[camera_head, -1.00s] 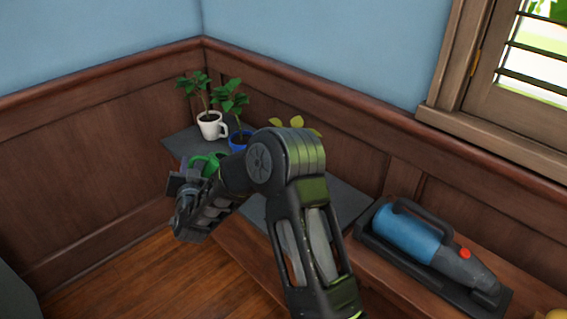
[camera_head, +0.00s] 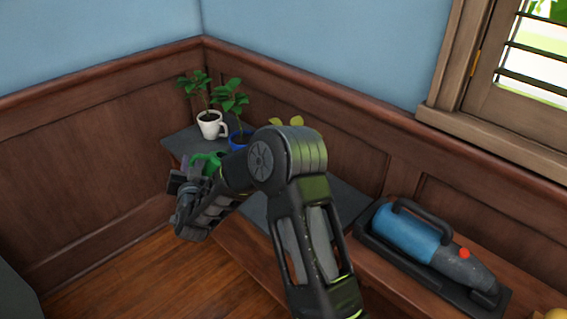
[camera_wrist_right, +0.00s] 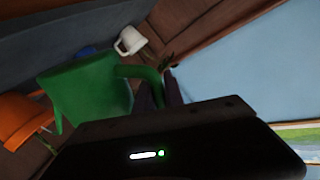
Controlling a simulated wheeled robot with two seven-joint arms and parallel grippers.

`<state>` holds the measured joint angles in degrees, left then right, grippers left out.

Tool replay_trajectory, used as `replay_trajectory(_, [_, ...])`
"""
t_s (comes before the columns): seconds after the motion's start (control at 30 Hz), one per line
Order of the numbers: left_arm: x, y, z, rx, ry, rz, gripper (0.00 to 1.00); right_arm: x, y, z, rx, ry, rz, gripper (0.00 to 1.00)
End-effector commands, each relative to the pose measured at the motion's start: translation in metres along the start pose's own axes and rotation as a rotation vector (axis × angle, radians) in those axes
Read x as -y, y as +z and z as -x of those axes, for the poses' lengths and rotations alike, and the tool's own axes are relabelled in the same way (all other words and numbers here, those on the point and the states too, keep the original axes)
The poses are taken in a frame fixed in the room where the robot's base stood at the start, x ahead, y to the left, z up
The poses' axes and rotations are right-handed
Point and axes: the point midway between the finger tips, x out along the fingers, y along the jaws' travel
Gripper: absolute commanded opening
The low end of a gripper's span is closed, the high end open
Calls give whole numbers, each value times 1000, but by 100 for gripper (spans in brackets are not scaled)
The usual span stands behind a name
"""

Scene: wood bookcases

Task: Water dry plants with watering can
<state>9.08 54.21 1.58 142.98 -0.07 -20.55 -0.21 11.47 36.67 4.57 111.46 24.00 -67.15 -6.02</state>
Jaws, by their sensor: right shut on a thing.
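My right gripper (camera_head: 190,180) is shut on the green watering can (camera_head: 207,160), largely hidden behind my arm in the head view. In the right wrist view the can's green body (camera_wrist_right: 90,92) and curved handle show, with the handle at the gripper's fingers (camera_wrist_right: 165,92). A leafy green plant in a white mug (camera_head: 211,125) stands at the back of the grey mat. A second leafy plant in a blue pot (camera_head: 238,139) stands to its right. A yellowish plant (camera_head: 288,122) shows only its leaf tops behind my arm. The left gripper is not in view.
The grey mat (camera_head: 345,203) lies on a wooden bench along the wall. A blue and black handheld vacuum (camera_head: 410,240) lies on the bench at the right. In the right wrist view an orange pot (camera_wrist_right: 22,118) is at the left edge. Wooden floor (camera_head: 150,280) is clear at lower left.

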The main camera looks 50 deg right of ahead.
Motion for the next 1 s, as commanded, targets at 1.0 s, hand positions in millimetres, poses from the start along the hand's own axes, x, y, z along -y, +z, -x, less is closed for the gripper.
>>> replay_trajectory(1.0, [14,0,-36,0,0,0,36,-3,45,0,-17,-7,95,0])
